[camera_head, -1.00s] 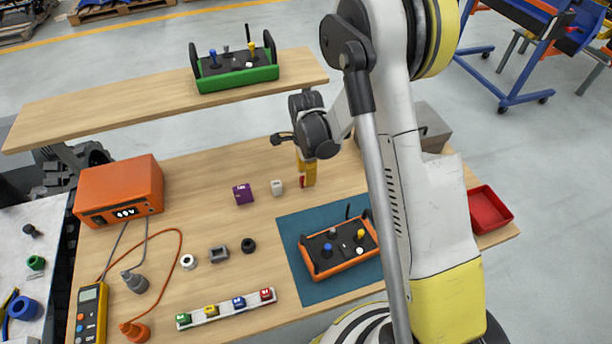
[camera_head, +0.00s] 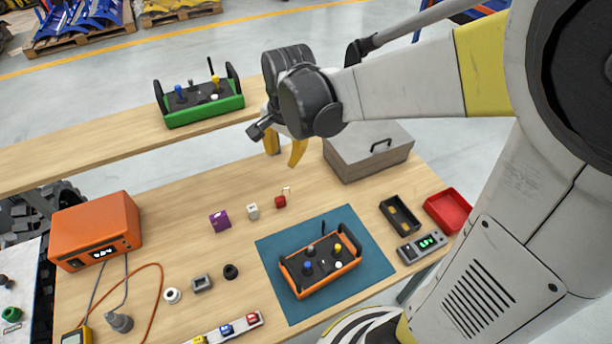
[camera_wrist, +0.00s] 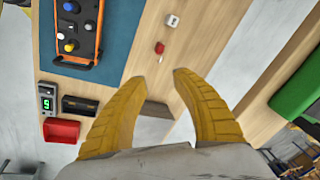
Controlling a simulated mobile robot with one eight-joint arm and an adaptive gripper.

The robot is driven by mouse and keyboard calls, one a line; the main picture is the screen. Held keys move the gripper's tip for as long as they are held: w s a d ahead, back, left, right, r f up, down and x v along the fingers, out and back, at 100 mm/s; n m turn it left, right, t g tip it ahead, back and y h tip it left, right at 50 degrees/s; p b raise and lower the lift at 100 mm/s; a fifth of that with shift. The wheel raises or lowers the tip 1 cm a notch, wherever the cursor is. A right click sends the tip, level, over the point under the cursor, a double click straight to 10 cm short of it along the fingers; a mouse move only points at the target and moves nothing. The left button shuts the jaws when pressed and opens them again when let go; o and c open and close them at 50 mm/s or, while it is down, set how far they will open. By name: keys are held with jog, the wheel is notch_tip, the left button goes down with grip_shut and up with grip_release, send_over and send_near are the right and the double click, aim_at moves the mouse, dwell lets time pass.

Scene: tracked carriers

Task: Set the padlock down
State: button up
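The red padlock (camera_head: 280,202) stands on the wooden bench top, at the right end of a short row with a white block-like piece (camera_head: 253,211) and a purple one (camera_head: 220,221). My gripper (camera_head: 283,158) is open and empty above and just behind the red padlock, clear of it. In the wrist view the red padlock (camera_wrist: 160,47) lies beyond the gap between my open yellow fingers (camera_wrist: 158,78), with the white piece (camera_wrist: 172,21) farther off. Nothing is between the fingers.
A blue mat (camera_head: 366,279) with an orange-framed control box (camera_head: 320,264) lies to the right. A grey metal box (camera_head: 368,160), a black tray (camera_head: 400,214) and a red bin (camera_head: 449,211) are farther right. A raised shelf (camera_head: 105,141) carries a green-framed control box (camera_head: 199,101).

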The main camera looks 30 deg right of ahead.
jog(key=s+r+n+t, duration=0.2)
jog(key=s+r+n, duration=0.1)
jog(key=s+n, duration=0.2)
jog(key=s+r+n+t, duration=0.2)
jog(key=s+n, duration=0.4)
jog(key=s, duration=0.3)
jog(key=shift+r, duration=0.65)
